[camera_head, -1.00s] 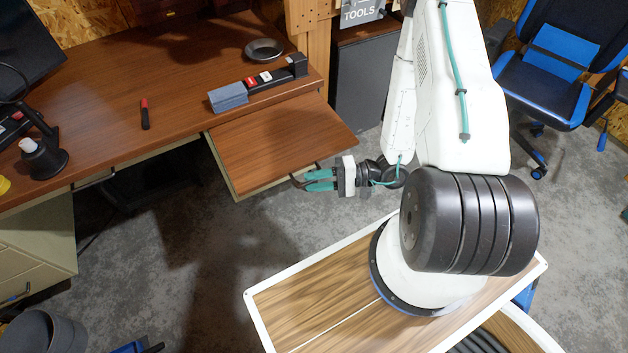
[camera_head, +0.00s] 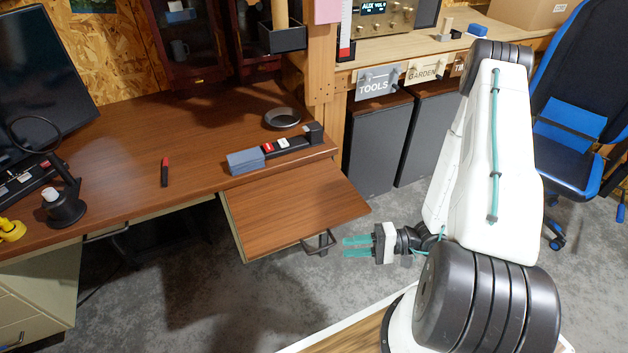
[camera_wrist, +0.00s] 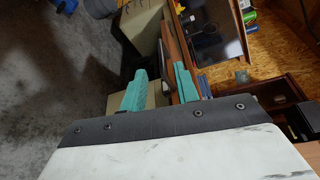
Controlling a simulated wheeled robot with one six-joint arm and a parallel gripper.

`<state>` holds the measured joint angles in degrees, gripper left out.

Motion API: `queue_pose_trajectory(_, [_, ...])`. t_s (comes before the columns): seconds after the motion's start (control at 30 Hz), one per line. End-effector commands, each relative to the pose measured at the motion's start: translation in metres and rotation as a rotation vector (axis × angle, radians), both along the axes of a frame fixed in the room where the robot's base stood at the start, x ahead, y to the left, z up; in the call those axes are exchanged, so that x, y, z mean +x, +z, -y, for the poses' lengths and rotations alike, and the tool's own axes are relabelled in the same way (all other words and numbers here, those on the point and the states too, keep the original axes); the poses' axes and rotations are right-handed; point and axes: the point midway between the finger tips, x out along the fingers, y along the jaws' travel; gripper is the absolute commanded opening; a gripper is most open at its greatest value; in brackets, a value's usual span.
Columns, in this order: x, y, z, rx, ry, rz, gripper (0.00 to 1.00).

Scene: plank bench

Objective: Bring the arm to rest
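My gripper (camera_head: 345,247) is low over the floor in the head view, pointing left. Its two teal fingers are apart with nothing between them. In the wrist view the fingers (camera_wrist: 160,88) also stand apart and empty. A drawer (camera_head: 290,205) with a wooden top panel is pulled out from under the desk. Its dark handle (camera_head: 318,243) is just left of my fingertips, with a small gap between them in the picture. My arm is folded at the right of the head view.
The brown desk (camera_head: 130,180) holds a red-and-black marker (camera_head: 164,172), a blue-grey block (camera_head: 245,161), a black tray (camera_head: 290,146) and a dark round dish (camera_head: 282,118). Dark cabinets (camera_head: 375,145) and a blue chair (camera_head: 565,130) stand behind. Grey floor (camera_head: 240,300) is free in front.

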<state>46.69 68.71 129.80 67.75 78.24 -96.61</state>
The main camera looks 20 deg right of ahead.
Motion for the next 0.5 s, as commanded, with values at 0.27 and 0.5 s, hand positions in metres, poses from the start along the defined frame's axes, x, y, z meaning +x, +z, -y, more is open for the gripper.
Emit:
queue_pose_trajectory(0.27, [-0.001,0.000,0.000,0.028,-0.003,-0.074,0.31])
queue_pose_trajectory(0.5, [-0.029,0.015,-0.010,0.128,0.121,-0.359,0.31])
